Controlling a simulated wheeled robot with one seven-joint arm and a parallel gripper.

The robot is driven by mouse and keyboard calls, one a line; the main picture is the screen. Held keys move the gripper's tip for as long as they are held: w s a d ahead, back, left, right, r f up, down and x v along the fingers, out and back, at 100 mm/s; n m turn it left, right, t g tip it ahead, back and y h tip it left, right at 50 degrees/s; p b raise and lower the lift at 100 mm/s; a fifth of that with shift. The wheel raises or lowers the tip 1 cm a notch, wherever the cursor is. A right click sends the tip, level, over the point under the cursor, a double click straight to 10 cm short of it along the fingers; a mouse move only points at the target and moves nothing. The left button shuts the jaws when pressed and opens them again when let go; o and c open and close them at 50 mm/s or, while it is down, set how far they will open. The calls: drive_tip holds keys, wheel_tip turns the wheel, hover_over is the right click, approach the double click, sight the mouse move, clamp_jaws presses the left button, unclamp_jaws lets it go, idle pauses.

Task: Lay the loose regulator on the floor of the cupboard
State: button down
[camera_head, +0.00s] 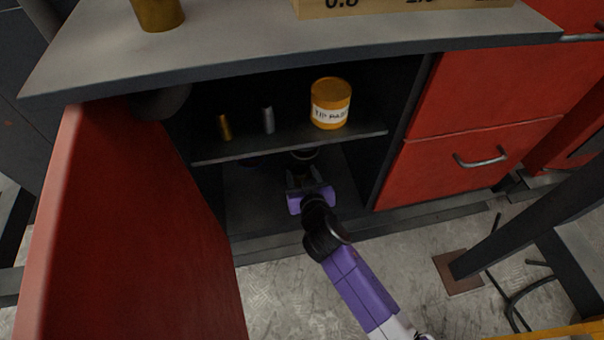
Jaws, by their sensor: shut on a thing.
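My gripper (302,176) reaches into the lower compartment of the open cupboard, below the shelf. It is shut on a dark thing with a brassy rim (305,154), which I take to be the regulator. Most of the regulator is hidden by the shelf edge and the gripper. The cupboard floor (256,205) is dark and bare in front and to the left of the gripper. I cannot tell whether the regulator touches the floor.
The shelf (290,142) above the gripper holds a brass cylinder (225,127), a grey cylinder (268,120) and an orange labelled tub (330,103). The red door (130,230) stands open at left. Red drawers (455,165) are at right. The worktop (230,40) overhangs.

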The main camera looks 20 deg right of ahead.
drive_tip(key=shift+w+f+b, duration=0.1)
drive_tip(key=shift+f+b, duration=0.3)
drive_tip(key=shift+b, duration=0.2)
idle(0.4)
drive_tip(key=c, duration=0.6)
unclamp_jaws()
drive_tip(key=shift+c, duration=0.2)
drive_tip(key=shift+o, duration=0.7)
drive_tip(key=shift+f, duration=0.25)
drive_tip(key=v, duration=0.8)
drive_tip(key=shift+w+r+p, duration=0.1)
drive_tip(key=shift+r+p, duration=0.05)
drive_tip(key=shift+p, duration=0.2)
